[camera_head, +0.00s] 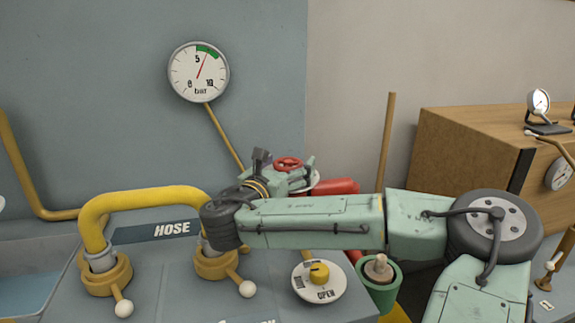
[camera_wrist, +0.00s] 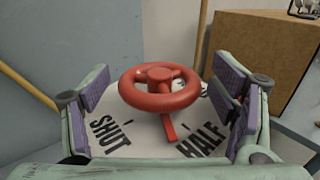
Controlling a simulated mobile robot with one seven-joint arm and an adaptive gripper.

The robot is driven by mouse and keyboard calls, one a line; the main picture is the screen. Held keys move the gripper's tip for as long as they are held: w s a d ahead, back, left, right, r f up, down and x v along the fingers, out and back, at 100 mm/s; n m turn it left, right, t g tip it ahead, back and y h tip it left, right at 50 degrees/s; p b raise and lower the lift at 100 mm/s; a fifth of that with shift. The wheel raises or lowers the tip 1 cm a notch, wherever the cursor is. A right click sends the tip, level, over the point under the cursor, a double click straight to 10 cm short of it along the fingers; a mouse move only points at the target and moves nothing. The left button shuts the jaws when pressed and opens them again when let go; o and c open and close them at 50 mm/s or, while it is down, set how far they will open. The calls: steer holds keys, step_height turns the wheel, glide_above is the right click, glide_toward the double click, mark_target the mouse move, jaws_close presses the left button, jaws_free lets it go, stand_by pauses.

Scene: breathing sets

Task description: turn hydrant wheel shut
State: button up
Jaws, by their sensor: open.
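The red hydrant wheel (camera_wrist: 160,90) sits over a pale round plate (camera_wrist: 145,138) in the wrist view, where the words SHUT and HALF show. A red pointer (camera_wrist: 168,127) under the wheel points between the two words, seemingly nearer HALF. The wheel also shows small and partly covered in the head view (camera_head: 289,163). Gaps show between the pads and the rim. The rest of the plate is hidden behind my gripper and the wheel.
A gauge (camera_head: 199,71) on the wall reads a little above 5. A yellow hose (camera_head: 140,198) joins two brass couplings left of my arm. A yellow knob (camera_head: 319,272) on an OPEN dial is below my arm. A wooden box (camera_head: 470,150) stands at right.

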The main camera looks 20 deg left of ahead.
steer(key=s+a, duration=0.1)
steer(key=s, duration=1.1)
stand_by(0.5)
